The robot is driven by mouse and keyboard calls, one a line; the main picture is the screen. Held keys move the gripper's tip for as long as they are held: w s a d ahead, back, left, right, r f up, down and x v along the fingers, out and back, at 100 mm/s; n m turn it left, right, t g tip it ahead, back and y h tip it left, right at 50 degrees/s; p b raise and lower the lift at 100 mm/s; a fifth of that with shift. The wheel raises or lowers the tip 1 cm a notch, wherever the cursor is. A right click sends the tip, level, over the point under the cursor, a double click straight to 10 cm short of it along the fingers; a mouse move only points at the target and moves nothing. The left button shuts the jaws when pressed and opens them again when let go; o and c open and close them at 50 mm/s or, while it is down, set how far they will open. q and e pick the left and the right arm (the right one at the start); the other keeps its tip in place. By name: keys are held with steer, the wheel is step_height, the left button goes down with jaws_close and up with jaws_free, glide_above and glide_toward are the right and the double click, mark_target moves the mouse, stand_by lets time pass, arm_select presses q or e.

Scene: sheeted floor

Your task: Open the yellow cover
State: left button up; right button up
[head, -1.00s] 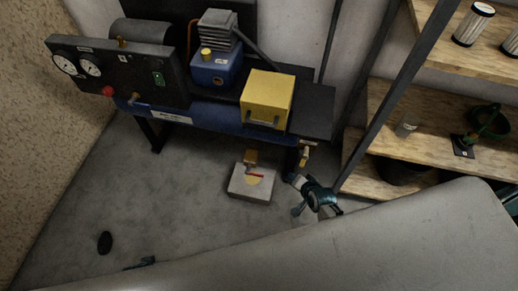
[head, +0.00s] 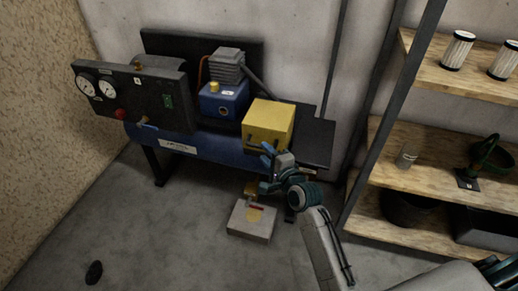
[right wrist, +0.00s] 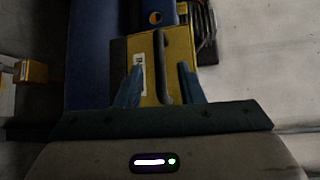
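The yellow cover (head: 268,123) is a box-shaped housing on the right part of the blue compressor bench, and it is down. In the right wrist view the yellow cover (right wrist: 181,51) shows a dark bar handle (right wrist: 162,68) and a white label. My right gripper (head: 267,152) is at the cover's front face. In the right wrist view my right gripper (right wrist: 160,88) has its two blue fingers apart, one on each side of the handle's lower end. Whether they touch it I cannot tell. My left gripper is not seen clearly.
A gauge panel (head: 140,92) and a blue motor unit (head: 224,100) stand left of the cover. A grey box (head: 250,221) lies on the floor below. Wooden shelves (head: 430,160) with a dark upright post stand at the right. Floor at the left is mostly open.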

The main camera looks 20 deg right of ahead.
mark_target(261, 148)
steer(key=x, duration=0.5)
steer(key=shift+s, duration=0.1)
jaws_close()
